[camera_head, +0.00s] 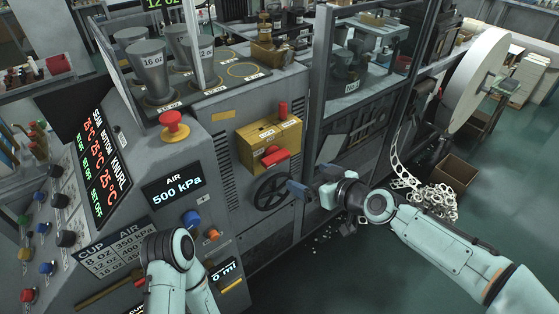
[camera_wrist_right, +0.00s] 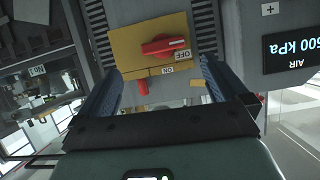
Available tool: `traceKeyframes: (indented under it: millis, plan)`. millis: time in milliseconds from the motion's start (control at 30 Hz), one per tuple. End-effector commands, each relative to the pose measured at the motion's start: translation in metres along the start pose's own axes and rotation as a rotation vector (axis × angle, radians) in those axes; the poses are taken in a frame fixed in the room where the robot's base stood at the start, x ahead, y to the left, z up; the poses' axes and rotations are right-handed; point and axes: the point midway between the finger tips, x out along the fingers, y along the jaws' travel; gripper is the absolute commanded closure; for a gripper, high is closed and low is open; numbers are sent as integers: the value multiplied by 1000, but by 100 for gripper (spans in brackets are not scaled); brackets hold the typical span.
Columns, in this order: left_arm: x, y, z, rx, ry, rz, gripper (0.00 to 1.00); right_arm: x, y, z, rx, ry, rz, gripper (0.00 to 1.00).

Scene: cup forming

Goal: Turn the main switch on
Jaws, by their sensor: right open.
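The main switch is a yellow box (camera_head: 254,143) with a red rotary handle (camera_head: 275,157) on the machine front. In the right wrist view, upside down, the yellow plate (camera_wrist_right: 126,48) carries the handle (camera_wrist_right: 165,46) lying crosswise, one end close to the OFF label (camera_wrist_right: 182,55). The ON label (camera_wrist_right: 167,70) sits apart from that end. My right gripper (camera_head: 298,188) is open and empty, just right of and below the box. Its blue fingers (camera_wrist_right: 160,78) stand wide apart in the wrist view, clear of the handle. My left arm shows at lower left; its gripper is not visible.
A red part (camera_head: 283,111) stands on top of the box. A black handwheel (camera_head: 273,194) lies below it, near my right fingers. A red mushroom button (camera_head: 174,122) and the AIR display (camera_head: 174,190) are to the left. Open floor (camera_head: 370,265) lies to the right.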

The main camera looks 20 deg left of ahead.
Motion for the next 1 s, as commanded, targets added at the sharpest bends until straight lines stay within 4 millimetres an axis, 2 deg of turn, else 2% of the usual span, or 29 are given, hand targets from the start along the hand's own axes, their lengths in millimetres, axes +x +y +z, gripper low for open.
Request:
traceKeyframes:
  millis: [33, 100, 233, 700, 833, 1000]
  plan:
    - [0, 0, 0, -1, 0, 0, 57, -4, -4, -12, -25, 16, -4, 0]
    - [-1, 0, 0, -1, 0, 0, 57, -4, -6, -22, -44, 28, -8, 0]
    - [-7, 3, -1, 0, 3, 1, 57, 7, -7, -25, -48, 30, -11, 0]
    - [-50, 23, -16, 10, 28, 10, 57, 101, -7, -28, -45, 28, -8, 0]
    - [-56, 27, -19, 11, 33, 11, 57, 116, -6, -27, -44, 28, -7, 0]
    - [-60, 28, -21, 12, 36, 12, 57, 126, -7, -26, -45, 28, -6, 0]
